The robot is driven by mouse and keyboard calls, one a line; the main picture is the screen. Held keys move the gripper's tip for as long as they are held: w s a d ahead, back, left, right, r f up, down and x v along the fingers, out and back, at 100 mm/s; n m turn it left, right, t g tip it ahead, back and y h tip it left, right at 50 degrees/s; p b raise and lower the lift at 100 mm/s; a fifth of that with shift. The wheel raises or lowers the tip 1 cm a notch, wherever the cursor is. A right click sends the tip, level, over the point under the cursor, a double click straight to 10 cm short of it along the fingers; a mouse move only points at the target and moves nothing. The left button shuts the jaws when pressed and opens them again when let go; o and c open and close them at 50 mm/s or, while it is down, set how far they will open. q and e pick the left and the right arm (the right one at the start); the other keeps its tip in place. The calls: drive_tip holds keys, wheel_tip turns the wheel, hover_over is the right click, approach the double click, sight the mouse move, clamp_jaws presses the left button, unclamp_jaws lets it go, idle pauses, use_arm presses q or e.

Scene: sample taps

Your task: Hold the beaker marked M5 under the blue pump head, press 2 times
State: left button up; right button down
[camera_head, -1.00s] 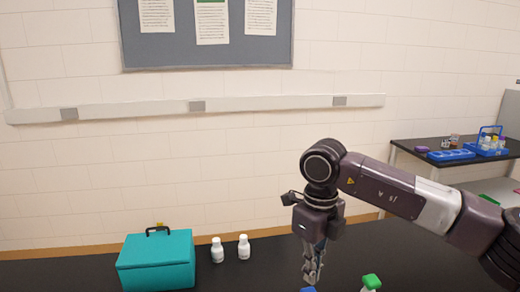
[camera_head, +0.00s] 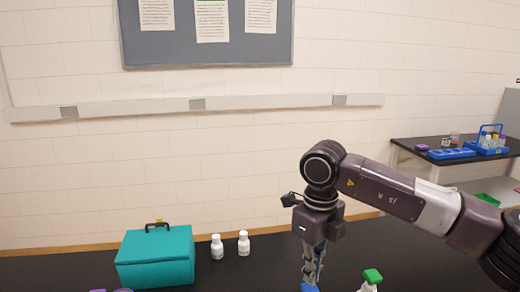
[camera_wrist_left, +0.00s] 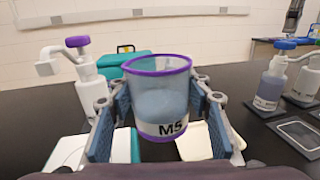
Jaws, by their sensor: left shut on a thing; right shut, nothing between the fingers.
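The beaker marked M5 (camera_wrist_left: 160,108), clear with a purple rim and a white label, is upright between the fingers of my left gripper (camera_wrist_left: 161,95), which is shut on it. In the left wrist view the blue pump head (camera_wrist_left: 285,44) tops a bottle of blue liquid to the right of the beaker, apart from it. In the head view only the top of the blue pump head (camera_head: 310,288) shows at the bottom edge. My right gripper (camera_head: 312,274) is shut, pointing down, its tips at the blue head; contact is hard to tell.
A pump with a purple head (camera_wrist_left: 77,42) stands left of the beaker. A green pump head (camera_head: 373,276) is right of my right gripper. A teal box (camera_head: 157,258) and two white bottles (camera_head: 217,247) (camera_head: 243,243) stand farther back. A side table (camera_head: 405,148) holds blue racks.

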idle(0.8)
use_arm(q)
drive_tip(key=shift+d+f+n+y, duration=0.3)
drive_tip(key=shift+d+n+y, duration=0.1)
drive_tip(key=shift+y, duration=0.1)
drive_tip(key=s+d+f+m+h, duration=0.1)
drive_tip(key=s+d+m+h, duration=0.15)
drive_tip(key=d, duration=0.85)
drive_tip(key=s+d+f+m+g+h, duration=0.1)
drive_tip(key=d+f+h, duration=0.15)
drive_tip(key=d, duration=0.95)
drive_tip(key=s+d+f+m+h, duration=0.1)
drive_tip(key=s+d+m+h, duration=0.15)
drive_tip(key=d, duration=0.85)
drive_tip(key=w+a, duration=0.2)
drive_tip(key=w, duration=1)
drive_tip(key=shift+w+a+r+n, duration=0.25)
drive_tip(key=shift+w+a+n, duration=0.05)
drive_tip(key=shift+w, duration=0.1)
drive_tip(key=shift+h, duration=0.25)
use_arm(e)
drive_tip(key=shift+f, duration=0.35)
drive_tip(key=shift+f, duration=0.35)
